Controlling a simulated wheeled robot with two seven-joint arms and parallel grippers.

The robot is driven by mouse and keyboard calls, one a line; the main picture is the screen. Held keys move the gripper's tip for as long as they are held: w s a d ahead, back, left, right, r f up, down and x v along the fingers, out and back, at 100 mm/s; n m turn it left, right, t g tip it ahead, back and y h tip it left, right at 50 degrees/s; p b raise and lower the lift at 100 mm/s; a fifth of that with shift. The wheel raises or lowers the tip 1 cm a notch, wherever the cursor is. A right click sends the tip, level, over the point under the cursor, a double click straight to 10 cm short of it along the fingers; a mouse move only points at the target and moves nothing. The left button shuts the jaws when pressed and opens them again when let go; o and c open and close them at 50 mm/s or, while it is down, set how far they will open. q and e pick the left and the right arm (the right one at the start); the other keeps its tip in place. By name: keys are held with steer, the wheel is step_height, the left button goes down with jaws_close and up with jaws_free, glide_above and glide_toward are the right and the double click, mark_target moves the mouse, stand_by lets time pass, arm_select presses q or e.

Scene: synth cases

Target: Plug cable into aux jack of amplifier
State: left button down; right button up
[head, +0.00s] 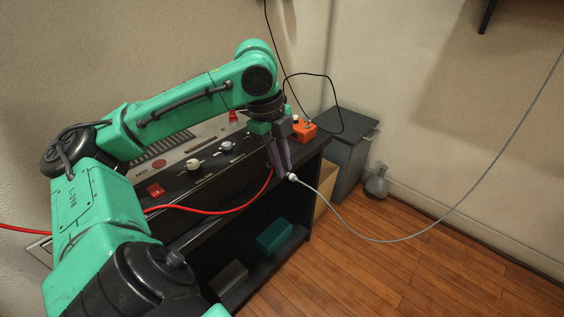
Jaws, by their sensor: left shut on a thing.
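My left gripper (287,172) points down near the right end of the shelf top and is shut on the white plug (292,178) of a grey cable (372,239). The cable sags from the plug and rises to the right edge. I cannot make out the aux jack. My right gripper is not in view.
A red cable (200,210) runs across the amplifier's front. An orange box (303,131) with a black cable sits behind my gripper. The black shelf unit (291,219) holds a teal box (274,236). A grey bin (347,150) stands behind.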

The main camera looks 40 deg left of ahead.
arm_select(q)
steer(key=shift+a+b, duration=0.95)
steer(key=shift+a, duration=0.2)
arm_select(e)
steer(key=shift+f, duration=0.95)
arm_select(q)
steer(key=c, duration=0.8)
jaws_free()
steer(key=p+v, duration=0.9)
steer(key=v, duration=0.5)
steer(key=shift+r+p, duration=0.25)
steer(key=shift+p, duration=0.05)
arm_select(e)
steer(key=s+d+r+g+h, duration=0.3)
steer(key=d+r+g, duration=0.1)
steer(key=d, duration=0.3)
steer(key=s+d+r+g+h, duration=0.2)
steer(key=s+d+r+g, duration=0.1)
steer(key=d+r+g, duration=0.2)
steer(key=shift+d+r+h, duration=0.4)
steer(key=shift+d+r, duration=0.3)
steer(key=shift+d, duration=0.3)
arm_select(q)
steer(key=shift+a, duration=0.1)
